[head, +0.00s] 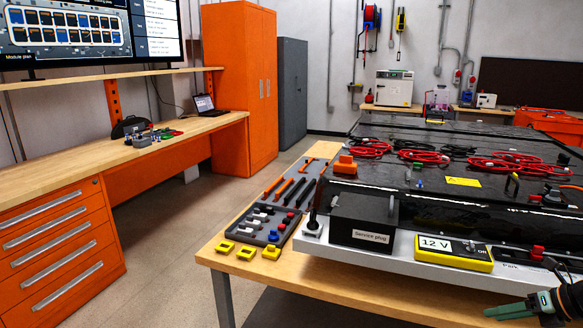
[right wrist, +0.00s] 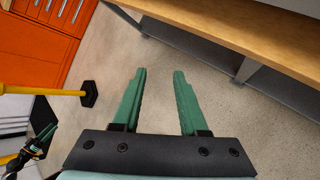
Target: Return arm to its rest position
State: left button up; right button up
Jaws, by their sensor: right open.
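My right gripper (head: 512,310) shows at the bottom right corner of the head view, low beside the front edge of the wooden workbench (head: 330,295). In the right wrist view its two green fingers (right wrist: 159,75) are spread apart with nothing between them. Beyond the fingers is bare concrete floor. At the lower left of the right wrist view, small dark and green parts look like my left gripper (right wrist: 43,138); its jaws are too small to read. My left arm does not show in the head view.
A black battery pack (head: 440,205) fills the bench's right side, with a Service plug box (head: 362,220) and a yellow 12 V unit (head: 452,252) in front. A grey tool tray (head: 262,222) lies left.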

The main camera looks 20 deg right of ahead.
jog(key=s+a+f+m+t+h, duration=0.1)
jog(key=s+a+f+m, duration=0.25)
jog(key=f, duration=0.35)
jog(key=s+a+f+m+t, duration=0.1)
jog(key=s+a+f+m, duration=0.25)
jog(key=f+m, duration=0.2)
jog(key=s+a+f+m+h, duration=0.1)
jog(key=s+a+f+m, duration=0.3)
jog(key=a+f+m, duration=0.65)
jog(key=w+a+r+m+g, duration=0.1)
jog(key=a+r+m, duration=0.2)
jog(key=a+m, duration=0.7)
jog(key=a, duration=1.9)
jog(key=shift+a+y, duration=0.25)
jog(key=shift+y, duration=0.05)
